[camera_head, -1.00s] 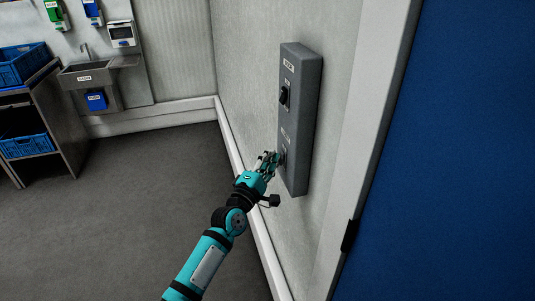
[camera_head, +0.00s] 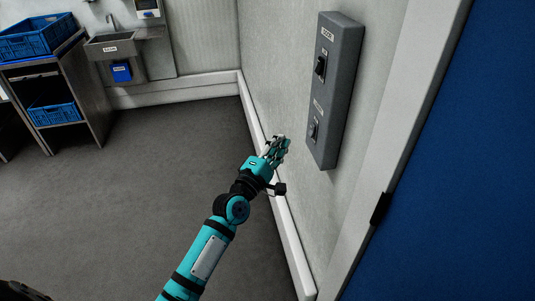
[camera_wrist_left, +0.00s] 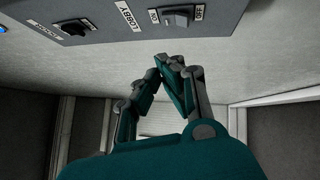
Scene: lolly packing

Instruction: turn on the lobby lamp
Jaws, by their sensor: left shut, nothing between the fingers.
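A grey switch panel (camera_head: 345,85) is fixed to the wall beside the blue door. Its lower switch (camera_head: 313,130) sits under a label; in the left wrist view this switch (camera_wrist_left: 178,15) is next to the LOBBY label, between ON and OFF marks. I cannot tell for sure which way it is set. An upper black switch (camera_head: 320,67) also shows as the dark knob (camera_wrist_left: 72,28) in the wrist view. My left gripper (camera_head: 282,143) is shut and empty, left of and below the panel, apart from it. Its fingertips (camera_wrist_left: 166,66) meet in the wrist view. No lamp is in view.
The blue door (camera_head: 465,170) and its white frame are right of the panel. A sink (camera_head: 112,45) and a rack with blue crates (camera_head: 52,112) stand at the back left. The grey floor (camera_head: 150,190) between is clear.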

